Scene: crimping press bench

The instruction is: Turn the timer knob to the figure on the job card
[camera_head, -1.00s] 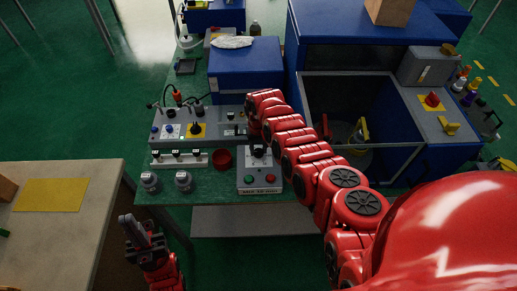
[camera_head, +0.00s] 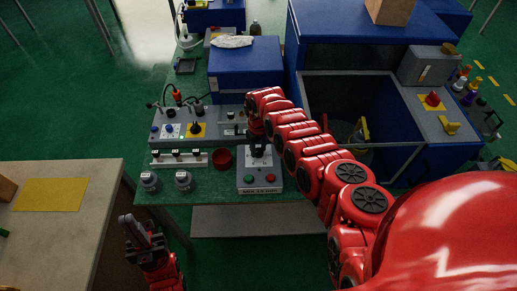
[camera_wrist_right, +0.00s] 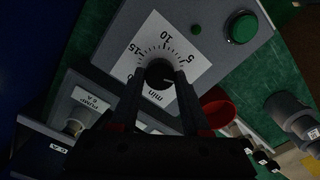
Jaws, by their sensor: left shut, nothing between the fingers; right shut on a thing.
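The timer knob (camera_wrist_right: 160,73) is black and sits on a white dial plate (camera_wrist_right: 188,72) marked 5, 10, 15 and "min". Its pointer setting is not clear. My right gripper (camera_wrist_right: 161,80) has its two dark fingers on either side of the knob, shut on it. In the head view this is at the grey control box (camera_head: 246,181), with my right gripper (camera_head: 258,147) over its back part. My left gripper (camera_head: 141,229) is shut and empty, low at the left, away from the bench. I cannot pick out a readable job card.
The box carries a green button (camera_head: 249,178) and a red button (camera_head: 270,178). A dark red bowl (camera_head: 221,158) stands left of it. A switch panel (camera_head: 166,137) lies behind, and a blue cabinet (camera_head: 247,72) farther back. A yellow sheet (camera_head: 50,195) lies on the left table.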

